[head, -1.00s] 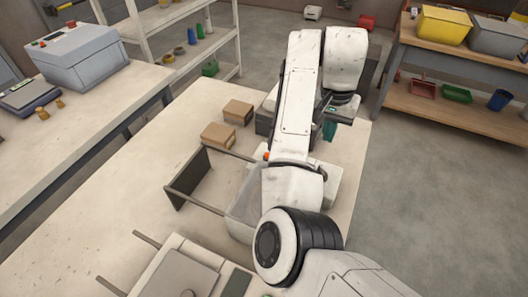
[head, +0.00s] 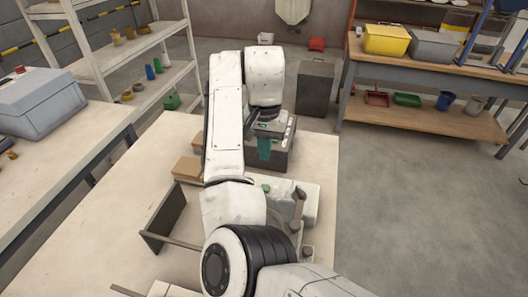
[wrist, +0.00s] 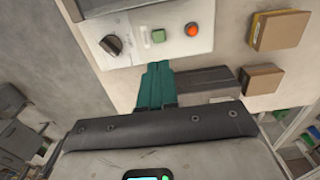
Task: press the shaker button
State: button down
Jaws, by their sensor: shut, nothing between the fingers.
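A white control panel (wrist: 172,12) shows at the top of the wrist view. No label is readable, so I cannot tell which one is the shaker button. In the head view the green button (head: 266,188) shows just right of my arm, which hides the red-orange one. My gripper (wrist: 157,64) has teal fingers, shut and empty, pointing toward the panel's edge below the green button in the wrist view. It also shows in the head view (head: 264,157), beyond the panel.
A dark grey box (head: 277,152) stands on the bench behind my gripper. Cardboard boxes (head: 187,168) sit left of my arm, near a dark upright plate (head: 162,217). A shelf rack (head: 115,50) is at left. The floor at right is clear.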

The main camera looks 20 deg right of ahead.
aim_at(265, 187)
notch_tip(265, 187, down, 11)
jog(key=shift+f+p, duration=0.15)
jog(key=shift+p, duration=0.85)
